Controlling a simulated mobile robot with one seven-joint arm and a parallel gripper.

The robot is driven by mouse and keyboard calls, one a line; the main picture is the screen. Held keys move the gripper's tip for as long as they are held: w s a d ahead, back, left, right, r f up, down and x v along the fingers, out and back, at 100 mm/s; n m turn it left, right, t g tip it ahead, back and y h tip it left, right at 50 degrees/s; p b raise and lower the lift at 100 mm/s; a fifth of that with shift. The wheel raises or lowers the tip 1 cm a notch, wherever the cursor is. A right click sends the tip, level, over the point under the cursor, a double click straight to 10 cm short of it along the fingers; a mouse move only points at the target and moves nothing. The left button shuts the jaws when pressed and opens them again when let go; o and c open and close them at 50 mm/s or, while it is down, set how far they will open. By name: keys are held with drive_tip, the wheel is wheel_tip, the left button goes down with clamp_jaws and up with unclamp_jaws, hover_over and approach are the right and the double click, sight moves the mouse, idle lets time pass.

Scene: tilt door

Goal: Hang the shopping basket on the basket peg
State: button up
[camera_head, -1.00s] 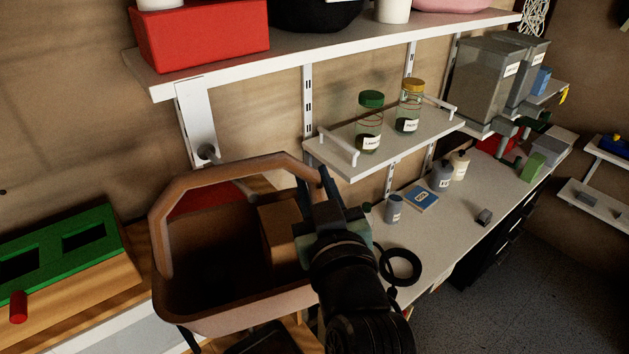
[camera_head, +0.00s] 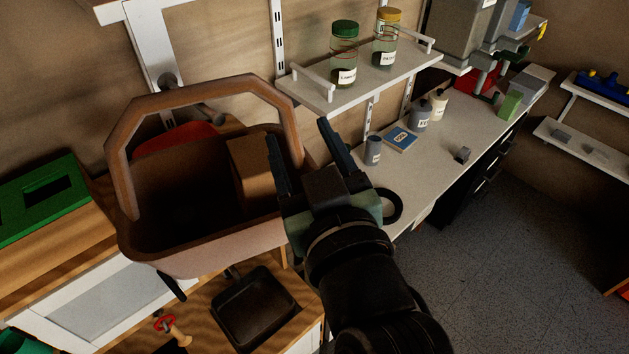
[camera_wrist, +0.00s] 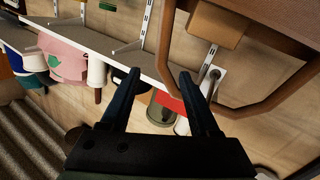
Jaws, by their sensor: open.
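The brown shopping basket (camera_head: 210,245) hangs upright in the head view, its arched handle (camera_head: 185,95) raised. The basket peg (camera_head: 208,113) juts from a white wall plate. It passes beneath the top of the handle, its tip showing inside the arch; the handle appears to rest on it, though the contact is hard to see. My gripper (camera_head: 298,132) is open and empty at the basket's right side, one finger overlapping its right edge in the picture. In the wrist view, my gripper (camera_wrist: 159,74) is clear of the handle (camera_wrist: 270,105), and the peg (camera_wrist: 209,78) shows beyond.
A brown block (camera_head: 252,165) shows within the basket's outline. A shelf with two jars (camera_head: 344,55) is above right of my gripper. The counter (camera_head: 440,165) holds small bottles and a blue box. A dark pan (camera_head: 253,308) lies below. The floor at right is open.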

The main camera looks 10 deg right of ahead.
drive_tip(key=shift+s+d+r+p, duration=0.1)
drive_tip(key=shift+s+d+p, duration=0.05)
drive_tip(key=shift+s+p, duration=0.9)
drive_tip(key=shift+s+d+f+p, duration=0.1)
drive_tip(key=shift+s+d+p, duration=0.1)
drive_tip(key=shift+s+p, duration=0.8)
drive_tip(key=shift+s+d+r+p, duration=0.15)
drive_tip(key=shift+s+p, duration=0.45)
drive_tip(key=shift+p, duration=0.8)
drive_tip(key=a+r+m+t+h+b, duration=0.1)
drive_tip(key=r+t+b, duration=0.3)
drive_tip(key=r, duration=0.9)
drive_tip(key=s+a+r+m+t+h+b, duration=0.1)
drive_tip(key=r+t, duration=0.5)
drive_tip(key=r, duration=0.7)
drive_tip(key=a+m+h+b, duration=0.1)
drive_tip(key=m+b, duration=0.1)
drive_tip(key=b, duration=0.1)
drive_tip(key=shift+s+r, duration=0.3)
drive_tip(key=shift+r, duration=0.1)
